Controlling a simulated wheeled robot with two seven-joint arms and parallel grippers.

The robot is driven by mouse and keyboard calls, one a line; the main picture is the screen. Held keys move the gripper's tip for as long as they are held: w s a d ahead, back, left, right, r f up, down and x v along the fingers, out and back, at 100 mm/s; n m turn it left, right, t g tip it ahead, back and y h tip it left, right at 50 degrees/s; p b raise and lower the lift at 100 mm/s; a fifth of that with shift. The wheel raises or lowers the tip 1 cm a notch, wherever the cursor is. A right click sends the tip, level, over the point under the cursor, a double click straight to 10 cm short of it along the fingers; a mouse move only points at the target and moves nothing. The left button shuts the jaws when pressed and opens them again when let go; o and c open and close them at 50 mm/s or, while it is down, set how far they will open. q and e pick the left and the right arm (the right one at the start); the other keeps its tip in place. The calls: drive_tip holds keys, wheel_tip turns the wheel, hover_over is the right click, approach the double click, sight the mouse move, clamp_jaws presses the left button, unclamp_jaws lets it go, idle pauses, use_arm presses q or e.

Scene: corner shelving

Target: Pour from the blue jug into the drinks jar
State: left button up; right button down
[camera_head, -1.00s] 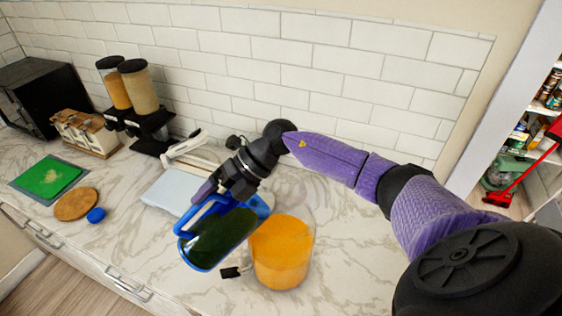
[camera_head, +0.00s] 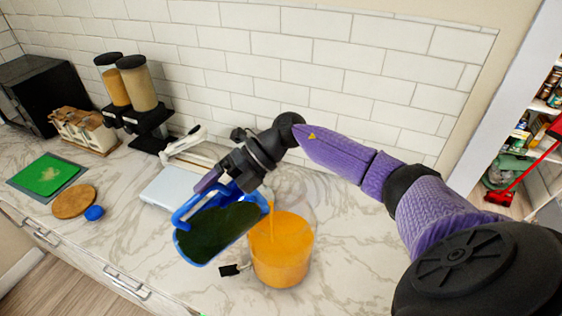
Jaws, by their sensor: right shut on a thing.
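The blue jug (camera_head: 212,233) is tilted toward the right, with a dark green surface showing inside its blue outline. My right gripper (camera_head: 222,184) is shut on it and holds it above the counter, just left of the drinks jar. The drinks jar (camera_head: 281,256) is clear and stands upright with orange liquid inside and a small black tap at its lower left. A thin orange stream (camera_head: 271,218) runs from the jug's right end down into the jar. The jug partly hides the fingertips. My left gripper is not in view.
A pale slicer-like appliance (camera_head: 170,188) stands behind the jug. Two cereal dispensers (camera_head: 138,90), a wooden rack (camera_head: 85,130), a green board (camera_head: 46,174), a round wooden board (camera_head: 74,202) and a blue cap (camera_head: 94,213) are at left. The counter right of the jar is clear.

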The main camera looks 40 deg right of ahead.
drive_tip(key=shift+d+r+y+b, duration=0.35)
drive_tip(key=shift+r+y+b, duration=0.05)
drive_tip(key=shift+y+b, duration=0.15)
idle(1.0)
drive_tip(key=shift+s+d+f+t+y+b, duration=0.15)
drive_tip(key=shift+d+y+b, duration=0.3)
drive_tip(key=shift+b, duration=0.45)
drive_tip(key=shift+s+d+t+y+b, duration=0.15)
drive_tip(key=shift+d+t+y+b, duration=0.2)
drive_tip(key=shift+b, duration=0.5)
idle(2.1)
